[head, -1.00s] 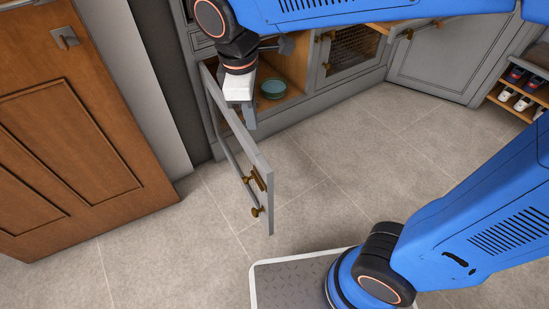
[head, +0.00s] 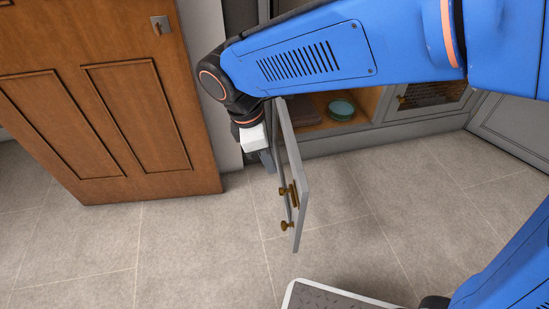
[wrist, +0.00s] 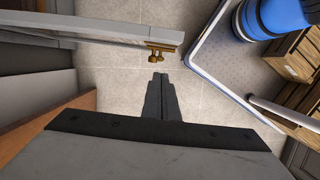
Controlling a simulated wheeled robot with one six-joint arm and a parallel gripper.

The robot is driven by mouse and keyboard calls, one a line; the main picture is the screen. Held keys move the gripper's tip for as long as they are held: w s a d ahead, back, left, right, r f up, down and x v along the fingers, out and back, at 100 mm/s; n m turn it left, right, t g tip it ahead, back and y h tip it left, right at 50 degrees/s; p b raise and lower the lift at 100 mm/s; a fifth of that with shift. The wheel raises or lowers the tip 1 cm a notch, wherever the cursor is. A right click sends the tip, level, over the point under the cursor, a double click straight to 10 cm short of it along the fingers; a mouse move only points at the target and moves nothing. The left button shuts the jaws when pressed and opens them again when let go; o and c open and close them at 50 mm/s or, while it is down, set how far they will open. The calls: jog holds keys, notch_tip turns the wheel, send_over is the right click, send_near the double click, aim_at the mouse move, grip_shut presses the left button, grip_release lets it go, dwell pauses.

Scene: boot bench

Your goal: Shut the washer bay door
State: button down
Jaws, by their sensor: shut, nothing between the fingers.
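The washer bay door (head: 297,190) is a grey framed panel standing open, swung out from the cabinet and seen nearly edge-on in the head view. A brass handle and knob (head: 285,226) stick out from its face near the free end. In the wrist view, the door (wrist: 110,28) runs across the upper left, with its brass fittings (wrist: 155,52) just beyond my fingertips. My gripper (head: 268,162) is shut and empty, on the handle side of the door. Its closed fingers (wrist: 158,82) point toward the fittings, with a small gap visible in the wrist view.
The open bay holds teal bowls (head: 341,108). A brown wooden door (head: 100,110) stands at the left. A mesh-front cabinet door (head: 432,93) is at the right. The tiled floor (head: 200,245) in front is clear. Wooden crates (wrist: 290,60) show at the right of the wrist view.

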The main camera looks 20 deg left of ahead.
jog(key=w+d+f, duration=0.2)
jog(key=d+f, duration=0.3)
jog(key=f, duration=0.1)
jog(key=shift+w+f, duration=0.25)
jog(key=shift+f, duration=0.15)
jog(key=shift+d, duration=0.15)
